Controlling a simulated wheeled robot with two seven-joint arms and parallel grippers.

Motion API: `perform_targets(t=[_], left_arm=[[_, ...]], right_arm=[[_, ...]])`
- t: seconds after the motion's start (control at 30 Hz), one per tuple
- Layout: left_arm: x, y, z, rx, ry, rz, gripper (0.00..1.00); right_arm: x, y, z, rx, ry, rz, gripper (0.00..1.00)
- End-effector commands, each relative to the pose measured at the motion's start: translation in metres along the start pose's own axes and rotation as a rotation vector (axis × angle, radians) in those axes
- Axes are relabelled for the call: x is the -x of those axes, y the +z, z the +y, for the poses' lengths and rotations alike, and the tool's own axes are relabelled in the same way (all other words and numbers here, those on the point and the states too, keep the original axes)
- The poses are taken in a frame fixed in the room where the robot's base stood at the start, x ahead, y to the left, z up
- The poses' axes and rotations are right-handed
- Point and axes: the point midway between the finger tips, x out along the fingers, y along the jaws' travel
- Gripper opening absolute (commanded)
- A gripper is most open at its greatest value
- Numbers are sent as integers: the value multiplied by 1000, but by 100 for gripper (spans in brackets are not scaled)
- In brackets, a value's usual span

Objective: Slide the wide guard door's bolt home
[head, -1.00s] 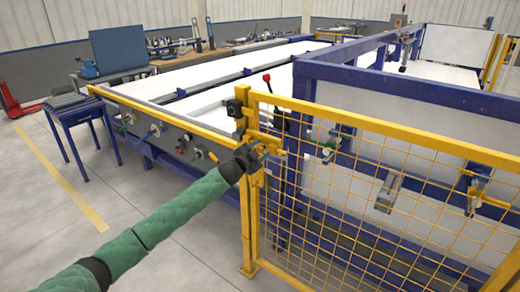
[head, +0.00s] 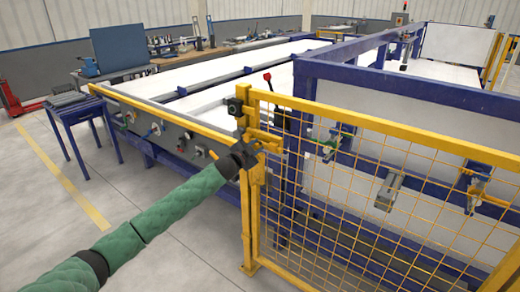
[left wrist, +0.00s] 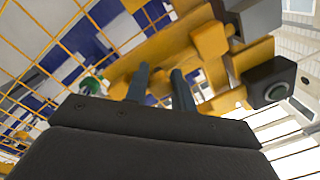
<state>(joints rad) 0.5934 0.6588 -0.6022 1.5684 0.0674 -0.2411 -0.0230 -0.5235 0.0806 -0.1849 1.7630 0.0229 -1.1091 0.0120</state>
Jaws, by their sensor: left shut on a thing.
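The wide guard door (head: 390,140) is a yellow frame with wire mesh, seen at the right of the head view. Its yellow latch and bolt parts (head: 268,146) sit at the door's left edge, by the yellow post (head: 248,225). My left gripper (head: 245,148) is at this latch, shut on what looks like the bolt's handle. In the left wrist view, its two dark fingers (left wrist: 162,85) reach towards the yellow bolt parts (left wrist: 215,42). The gripped part is mostly hidden behind the gripper body, and I cannot tell how far the bolt reaches. My right gripper is out of view.
A dark box with a round face (head: 234,107) is on the post top. A red-knobbed lever (head: 267,77) stands behind the door. A grey panel with knobs (head: 165,135) lies left of the post. Floor at the lower left is clear.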

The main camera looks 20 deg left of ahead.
Motion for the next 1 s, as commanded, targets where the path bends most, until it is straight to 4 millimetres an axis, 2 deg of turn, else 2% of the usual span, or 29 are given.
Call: perform_targets(t=[0.03, 0.13, 0.47, 0.5, 0.57, 0.6, 1.0], left_arm=[[-1, 7, -12, -4, -4, -1, 0], [-2, 19, -24, -4, -4, 0, 0], [-2, 24, -30, -2, -6, 0, 0], [-2, 24, -30, -2, -6, 0, 33], [-2, 24, -30, -2, -5, 0, 45], [-2, 24, -30, -2, -5, 0, 47], [5, 25, -26, -2, -2, 0, 47]], right_arm=[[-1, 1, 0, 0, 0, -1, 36], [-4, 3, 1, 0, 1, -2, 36], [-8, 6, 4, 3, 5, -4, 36], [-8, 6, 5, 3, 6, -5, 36], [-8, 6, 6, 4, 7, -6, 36], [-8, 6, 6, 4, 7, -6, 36], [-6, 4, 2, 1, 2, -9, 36]])
